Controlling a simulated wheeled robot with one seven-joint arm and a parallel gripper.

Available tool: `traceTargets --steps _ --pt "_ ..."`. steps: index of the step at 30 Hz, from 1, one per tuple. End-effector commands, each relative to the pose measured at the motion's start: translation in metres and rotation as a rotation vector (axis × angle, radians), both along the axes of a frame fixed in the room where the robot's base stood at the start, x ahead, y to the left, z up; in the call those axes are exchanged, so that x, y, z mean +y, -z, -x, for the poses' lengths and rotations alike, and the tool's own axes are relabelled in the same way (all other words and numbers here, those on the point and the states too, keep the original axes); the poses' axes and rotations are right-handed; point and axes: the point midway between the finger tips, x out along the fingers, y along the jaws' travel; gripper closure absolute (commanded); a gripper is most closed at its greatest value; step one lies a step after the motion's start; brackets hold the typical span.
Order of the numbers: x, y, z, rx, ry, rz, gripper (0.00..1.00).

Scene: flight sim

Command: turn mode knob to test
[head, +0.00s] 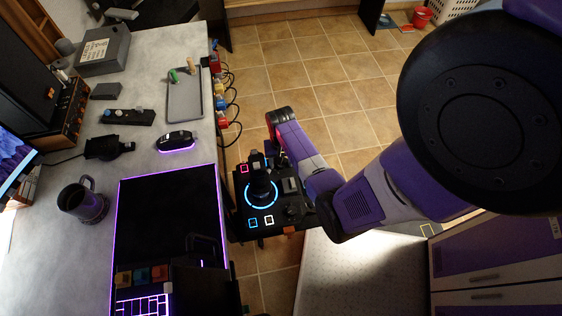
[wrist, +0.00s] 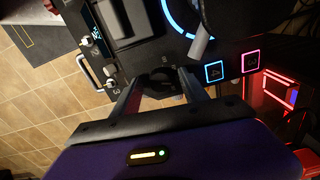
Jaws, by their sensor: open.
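The black control panel (head: 240,205) stands beside the desk in the head view, with a dark joystick (head: 262,188) inside a blue lit ring. A dark round knob (wrist: 158,83), which looks like the mode knob, shows in the wrist view near the panel's edge. My gripper (wrist: 160,78) is open, with one finger on each side of this knob. I cannot tell whether the fingers touch it. In the head view my gripper (head: 266,158) is at the panel's far edge, and the knob is hard to make out there. The knob's pointer and a test label are not readable.
In the wrist view a lit blue square button (wrist: 214,72) is right of the knob, and toggle switches (wrist: 110,82) are left. The grey desk (head: 60,240) lies left of the panel, with a mug (head: 82,203) and mouse (head: 174,140). Tiled floor (head: 330,65) is open beyond.

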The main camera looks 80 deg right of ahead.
Motion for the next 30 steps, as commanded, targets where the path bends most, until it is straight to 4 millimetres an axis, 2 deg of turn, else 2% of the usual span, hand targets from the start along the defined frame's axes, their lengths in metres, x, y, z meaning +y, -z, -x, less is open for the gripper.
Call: traceTargets --steps 5,12,18,22,30 --pt "0.000 -0.008 0.000 0.000 -0.001 0.001 0.48" --pt "0.000 -0.046 0.000 -0.001 0.000 0.003 0.48" --pt "0.000 -0.071 0.000 -0.001 0.000 0.002 0.48" --pt "0.000 -0.078 0.000 0.000 0.000 0.001 0.48" --pt "0.000 -0.078 0.000 0.000 0.000 0.000 0.48"
